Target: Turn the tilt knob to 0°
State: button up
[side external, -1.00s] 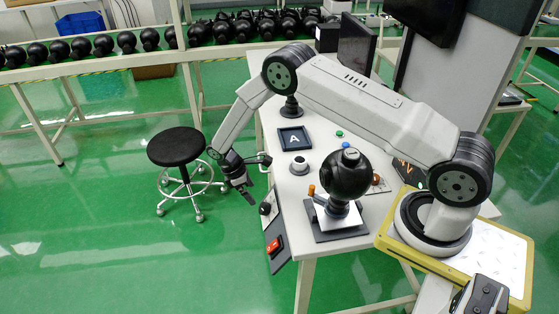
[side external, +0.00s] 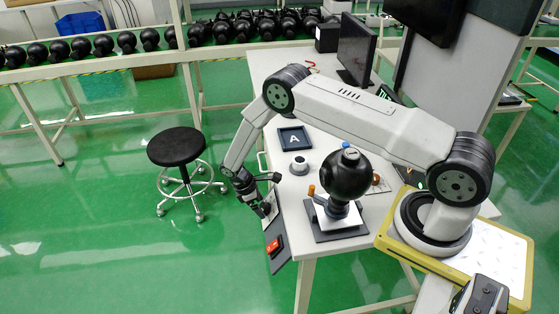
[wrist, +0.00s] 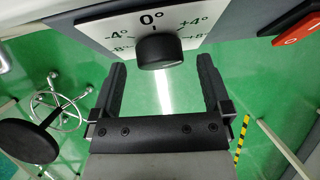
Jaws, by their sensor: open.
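The tilt knob (wrist: 160,52) is a black round knob on a white dial plate (wrist: 118,27), seen in the wrist view. The plate carries 0° at the middle, -4° to its left and +4° to its right, with further marks partly cut off. I cannot make out a pointer on the knob. My gripper (wrist: 161,63) is open and empty, with one finger on each side of the knob and gaps between. In the side view my gripper (side external: 260,203) is at the table's front-left edge, in front of the dial plate, and hides the knob.
A red rocker switch (side external: 274,245) on a dark panel sits beside the dial; it also shows in the wrist view (wrist: 300,28). A black ball-shaped gimbal camera (side external: 347,175) stands on the table. A black stool (side external: 175,147) is on the green floor to the left.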

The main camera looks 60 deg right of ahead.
jog(key=shift+s+d+f, duration=0.1)
jog(key=shift+s+f, duration=0.1)
jog(key=shift+f, duration=0.3)
jog(key=c, duration=1.3)
jog(key=n+g+y, duration=0.1)
jog(key=n+g, duration=0.1)
jog(key=n, duration=0.1)
jog(key=shift+w+y, duration=0.15)
jog(key=shift+y, duration=0.15)
jog(key=shift+w+f+n+g+y, duration=0.1)
jog(key=shift+n+g+y, duration=0.3)
jog(key=shift+n+g, duration=0.95)
jog(key=shift+n, duration=0.35)
